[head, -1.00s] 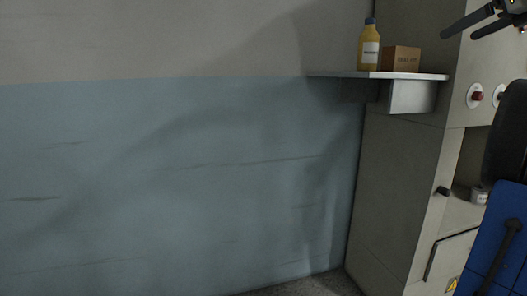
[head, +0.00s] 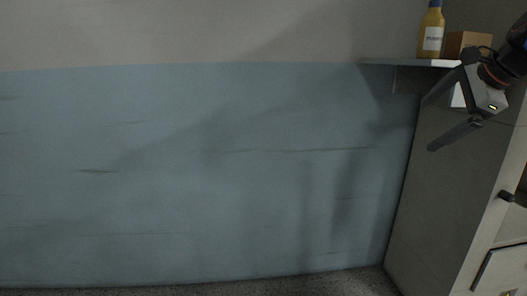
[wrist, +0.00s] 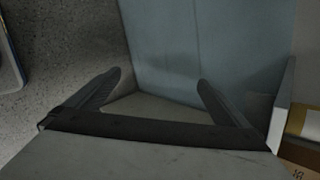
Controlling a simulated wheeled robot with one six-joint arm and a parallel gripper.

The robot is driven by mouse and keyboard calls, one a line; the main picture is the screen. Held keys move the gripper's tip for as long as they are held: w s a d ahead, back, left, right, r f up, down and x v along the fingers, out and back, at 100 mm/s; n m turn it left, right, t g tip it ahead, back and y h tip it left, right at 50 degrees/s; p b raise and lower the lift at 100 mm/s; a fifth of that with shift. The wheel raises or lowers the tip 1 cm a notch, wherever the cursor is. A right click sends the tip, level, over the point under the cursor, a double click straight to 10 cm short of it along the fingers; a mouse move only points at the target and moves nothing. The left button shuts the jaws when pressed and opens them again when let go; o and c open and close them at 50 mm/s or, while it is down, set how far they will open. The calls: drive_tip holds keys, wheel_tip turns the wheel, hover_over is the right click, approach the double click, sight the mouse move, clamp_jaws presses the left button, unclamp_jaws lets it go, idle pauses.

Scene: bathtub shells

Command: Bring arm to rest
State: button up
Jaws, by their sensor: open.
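My gripper (head: 441,124) is at the right of the head view, its two dark fingers spread apart and pointing left and down. It is in front of the grey cabinet, just below the wall shelf in the picture. In the wrist view, both fingers (wrist: 160,86) show apart with nothing between them. The gripper is empty. Part of my arm is cut off at the right edge of the head view.
A shelf (head: 405,62) on the wall holds a yellow bottle (head: 432,35) and a cardboard box (head: 462,42), partly hidden by my arm. A grey cabinet (head: 445,190) stands at right. The blue-and-beige wall (head: 180,170) and speckled floor (head: 330,284) are clear at left.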

drive_tip(key=s+a+f+n+g, duration=0.1)
drive_tip(key=s+a+f+n, duration=0.3)
drive_tip(key=f, duration=0.7)
drive_tip(key=s+a+f+n+g+h, duration=0.1)
drive_tip(key=s+a+f+n, duration=0.4)
drive_tip(key=s+f+n, duration=0.4)
drive_tip(key=s+a+f+n+g+h, duration=0.1)
drive_tip(key=s+a+f+n, duration=0.4)
drive_tip(key=f, duration=0.9)
drive_tip(key=shift+s+a+n+g, duration=0.2)
drive_tip(key=shift+s+n+g, duration=0.2)
drive_tip(key=shift+s+n, duration=0.85)
